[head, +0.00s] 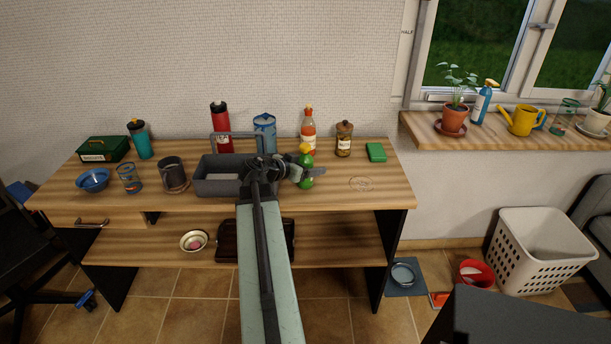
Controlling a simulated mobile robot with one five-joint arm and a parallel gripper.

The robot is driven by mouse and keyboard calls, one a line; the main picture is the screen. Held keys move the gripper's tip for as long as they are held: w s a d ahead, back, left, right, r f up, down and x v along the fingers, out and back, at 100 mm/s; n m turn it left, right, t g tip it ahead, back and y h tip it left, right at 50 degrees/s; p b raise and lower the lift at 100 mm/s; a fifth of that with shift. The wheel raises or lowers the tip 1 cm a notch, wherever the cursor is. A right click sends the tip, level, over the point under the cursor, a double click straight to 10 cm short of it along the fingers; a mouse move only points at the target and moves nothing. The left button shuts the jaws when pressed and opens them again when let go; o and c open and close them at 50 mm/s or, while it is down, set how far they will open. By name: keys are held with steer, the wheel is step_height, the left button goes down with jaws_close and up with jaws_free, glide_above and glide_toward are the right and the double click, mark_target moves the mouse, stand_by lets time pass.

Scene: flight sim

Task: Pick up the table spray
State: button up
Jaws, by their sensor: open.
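A green bottle with a yellow top (307,158) stands on the wooden desk, right of the grey bin; it looks like the table spray. My gripper (308,171) is open over the desk, pointing right. Its fingers overlap the green bottle in the picture and hide part of its middle. I cannot tell whether the bottle is between the fingers or behind them. Another spray bottle, blue with a yellow head (482,103), stands on the windowsill at the right.
A grey bin (208,187) lies left of my gripper. A sauce bottle (308,125), a jar (344,140), a blue can (265,128) and a red bottle (220,130) stand behind. A green block (376,152) lies right. The desk's right front is mostly clear.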

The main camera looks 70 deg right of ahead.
steer(key=shift+s+d+f, duration=0.15)
steer(key=shift+d+f, duration=0.1)
steer(key=shift+d, duration=0.15)
jaws_close()
steer(key=shift+r, duration=0.1)
step_height(320, 180, up, 10)
steer(key=p, duration=1)
